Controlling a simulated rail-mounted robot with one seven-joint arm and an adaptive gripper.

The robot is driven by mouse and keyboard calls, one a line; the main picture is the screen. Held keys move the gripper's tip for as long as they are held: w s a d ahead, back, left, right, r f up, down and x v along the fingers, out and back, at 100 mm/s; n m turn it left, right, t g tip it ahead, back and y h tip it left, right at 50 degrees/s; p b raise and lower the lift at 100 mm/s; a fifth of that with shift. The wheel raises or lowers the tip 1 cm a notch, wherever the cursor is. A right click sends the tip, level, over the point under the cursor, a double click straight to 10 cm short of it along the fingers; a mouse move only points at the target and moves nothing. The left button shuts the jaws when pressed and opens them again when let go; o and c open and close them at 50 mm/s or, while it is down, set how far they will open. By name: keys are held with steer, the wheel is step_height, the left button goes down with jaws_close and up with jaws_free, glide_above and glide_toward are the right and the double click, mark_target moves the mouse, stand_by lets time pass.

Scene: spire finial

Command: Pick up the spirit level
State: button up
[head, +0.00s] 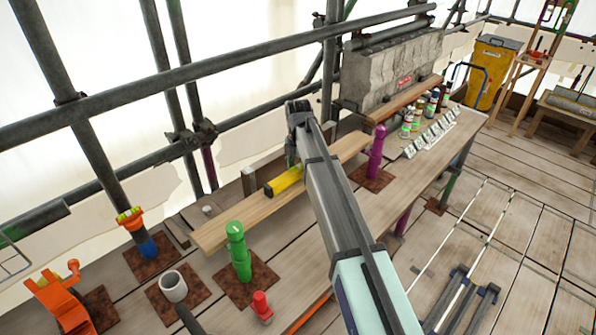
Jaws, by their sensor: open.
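A short yellow bar (284,180), which looks like the spirit level, lies on a light wooden plank (230,224). Its left end is dark, and its right end meets the outline of my arm, so part of it may be hidden. My arm reaches up through the middle of the head view. My gripper (291,154) hangs from its far end, just above and beyond the yellow bar in the picture. It is open and mostly hidden by the arm. I cannot tell the gap between it and the bar, and no contact shows.
Green (238,250) and purple (376,152) posts stand on rusty plates near the plank. A grey cup (173,286), a red peg (261,306) and an orange clamp (62,300) are at lower left. Scaffold tubes (230,84) cross behind.

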jaws_close()
steer(key=shift+r, duration=0.2)
